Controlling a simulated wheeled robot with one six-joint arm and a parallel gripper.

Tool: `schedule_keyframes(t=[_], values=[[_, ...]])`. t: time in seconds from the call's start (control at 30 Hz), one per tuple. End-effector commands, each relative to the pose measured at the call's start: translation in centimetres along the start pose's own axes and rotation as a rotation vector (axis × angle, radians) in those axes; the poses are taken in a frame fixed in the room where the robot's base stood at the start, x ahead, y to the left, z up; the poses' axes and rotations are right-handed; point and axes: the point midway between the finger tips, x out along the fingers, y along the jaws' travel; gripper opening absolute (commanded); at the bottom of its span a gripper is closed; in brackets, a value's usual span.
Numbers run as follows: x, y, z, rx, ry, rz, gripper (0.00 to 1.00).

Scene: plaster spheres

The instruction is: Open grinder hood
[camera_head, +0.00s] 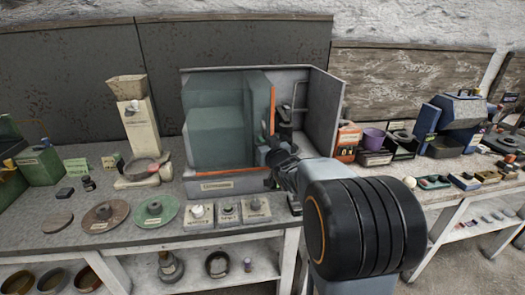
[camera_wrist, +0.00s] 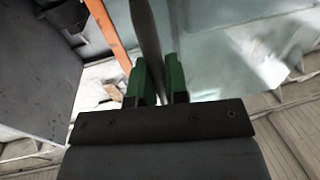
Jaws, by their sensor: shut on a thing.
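The grinder (camera_head: 330,105) is a grey open-fronted housing on the bench in the head view. Its hood (camera_head: 215,120) is a teal see-through cover with an orange edge strip (camera_head: 272,108); it covers the left part, and the right part of the housing shows uncovered. In the wrist view the clear hood (camera_wrist: 230,50) is on the right and the orange strip (camera_wrist: 108,35) on the left. My gripper (camera_wrist: 158,80) has its green fingers shut on a dark upright bar (camera_wrist: 147,35), seemingly the hood handle. In the head view my gripper (camera_head: 268,148) is beside the orange edge, partly hidden by my arm.
Labelled knob blocks (camera_head: 228,210) sit in front of the grinder. Green and brown discs (camera_head: 155,210) lie to the left, near a beige funnel-topped stand (camera_head: 143,130). Bins with a purple cup (camera_head: 374,139) stand close on the right. A wall is behind.

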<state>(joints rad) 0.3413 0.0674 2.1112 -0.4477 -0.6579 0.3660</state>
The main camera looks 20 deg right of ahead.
Motion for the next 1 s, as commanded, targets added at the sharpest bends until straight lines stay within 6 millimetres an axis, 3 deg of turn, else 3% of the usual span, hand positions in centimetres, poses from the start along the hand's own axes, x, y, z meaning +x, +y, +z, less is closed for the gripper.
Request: schedule_keyframes(t=[0.5, 0.53, 0.77, 1.0], values=[[0.13, -0.15, -0.02, 0.000, -0.001, 0.016, 0.00], [0.13, -0.16, -0.03, 0.000, -0.001, 0.016, 0.15], [0.13, -0.16, -0.02, 0.000, -0.001, 0.016, 0.37], [0.08, -0.11, -0.02, 0.000, -0.001, 0.017, 0.39]])
